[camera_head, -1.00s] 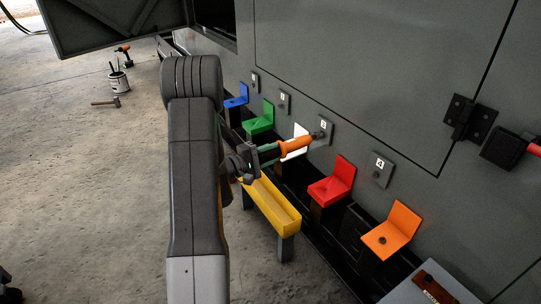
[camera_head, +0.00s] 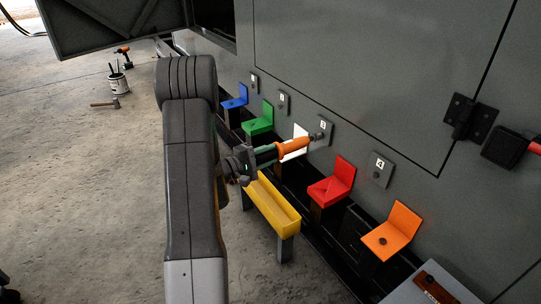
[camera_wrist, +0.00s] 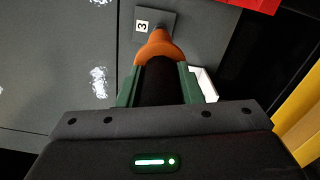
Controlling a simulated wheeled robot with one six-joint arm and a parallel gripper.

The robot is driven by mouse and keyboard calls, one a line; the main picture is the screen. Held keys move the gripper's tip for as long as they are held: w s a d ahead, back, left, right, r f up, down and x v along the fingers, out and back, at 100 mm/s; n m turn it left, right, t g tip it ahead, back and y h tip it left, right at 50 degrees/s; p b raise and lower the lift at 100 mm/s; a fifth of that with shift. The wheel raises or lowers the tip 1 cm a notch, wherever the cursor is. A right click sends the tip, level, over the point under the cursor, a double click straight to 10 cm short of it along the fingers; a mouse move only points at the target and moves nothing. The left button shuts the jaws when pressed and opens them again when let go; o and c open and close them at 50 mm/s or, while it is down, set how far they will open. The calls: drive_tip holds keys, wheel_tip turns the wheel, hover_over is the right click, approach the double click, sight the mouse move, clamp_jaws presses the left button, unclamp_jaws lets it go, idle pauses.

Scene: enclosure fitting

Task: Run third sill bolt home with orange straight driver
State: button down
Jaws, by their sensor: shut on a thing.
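The orange straight driver (camera_head: 294,145) is in my gripper (camera_head: 268,154), which is shut on its dark body. In the head view the driver points right, its nose at the plate marked 3 (camera_head: 323,128) on the grey enclosure wall. In the wrist view the orange driver (camera_wrist: 158,46) shows between the green-edged jaws of my gripper (camera_wrist: 160,84), its front against or just before plate 3 (camera_wrist: 146,24). The third sill bolt is hidden behind the driver's nose, so I cannot tell how deep it sits. A white bracket (camera_head: 299,142) stands behind the driver.
Blue (camera_head: 237,97), green (camera_head: 261,121), red (camera_head: 333,183) and orange (camera_head: 393,229) brackets line the sill. Plate 4 (camera_head: 381,170) is to the right. A yellow trough (camera_head: 272,207) stands below my gripper. A hinged door (camera_head: 370,70) is above. The floor at left is mostly clear.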

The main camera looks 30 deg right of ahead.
drive_tip(key=shift+s+a+b, duration=0.15)
drive_tip(key=shift+a+b, duration=0.45)
drive_tip(key=shift+a, duration=1.9)
drive_tip(key=shift+r, duration=0.1)
